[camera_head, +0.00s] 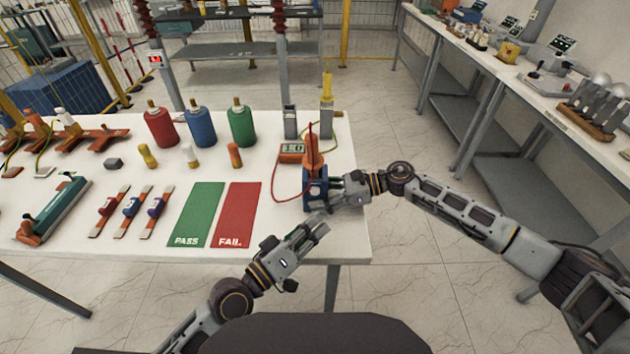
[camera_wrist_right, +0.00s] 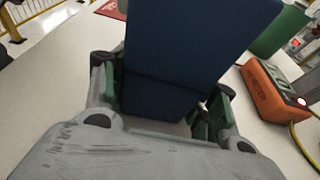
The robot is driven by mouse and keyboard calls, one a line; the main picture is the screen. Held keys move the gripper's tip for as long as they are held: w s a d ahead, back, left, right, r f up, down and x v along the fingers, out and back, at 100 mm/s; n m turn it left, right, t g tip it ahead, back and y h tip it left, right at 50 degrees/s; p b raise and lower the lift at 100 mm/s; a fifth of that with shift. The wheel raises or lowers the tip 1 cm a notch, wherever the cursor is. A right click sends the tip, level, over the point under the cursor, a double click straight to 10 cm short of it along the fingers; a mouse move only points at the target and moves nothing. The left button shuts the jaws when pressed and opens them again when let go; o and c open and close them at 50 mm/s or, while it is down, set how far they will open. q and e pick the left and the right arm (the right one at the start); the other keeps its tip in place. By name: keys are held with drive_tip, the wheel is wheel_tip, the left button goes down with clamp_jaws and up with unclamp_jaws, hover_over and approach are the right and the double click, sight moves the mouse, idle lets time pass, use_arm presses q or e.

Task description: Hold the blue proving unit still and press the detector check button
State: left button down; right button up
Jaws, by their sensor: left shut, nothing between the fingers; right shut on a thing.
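The blue proving unit (camera_head: 316,190) stands near the right end of the white table, with an orange detector (camera_head: 312,155) upright on or just behind its top. My right gripper (camera_head: 335,190) is shut on the unit from the right; its blue body (camera_wrist_right: 190,60) fills the space between the fingers in the right wrist view. My left gripper (camera_head: 318,226) is shut and empty, just in front of the unit near the table's front edge, apart from it as far as I can tell. I cannot make out the check button.
An orange meter (camera_head: 291,150) with a red lead lies behind the unit; it also shows in the right wrist view (camera_wrist_right: 272,90). Green PASS (camera_head: 198,213) and red FAIL (camera_head: 238,213) mats lie left. Red, blue and green cans (camera_head: 242,126) stand behind.

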drive_tip(key=o, duration=0.9)
drive_tip(key=shift+d, duration=0.1)
drive_tip(key=shift+v, duration=5.9)
use_arm(q)
drive_tip(key=shift+s, duration=0.1)
use_arm(e)
drive_tip(key=shift+s, duration=0.1)
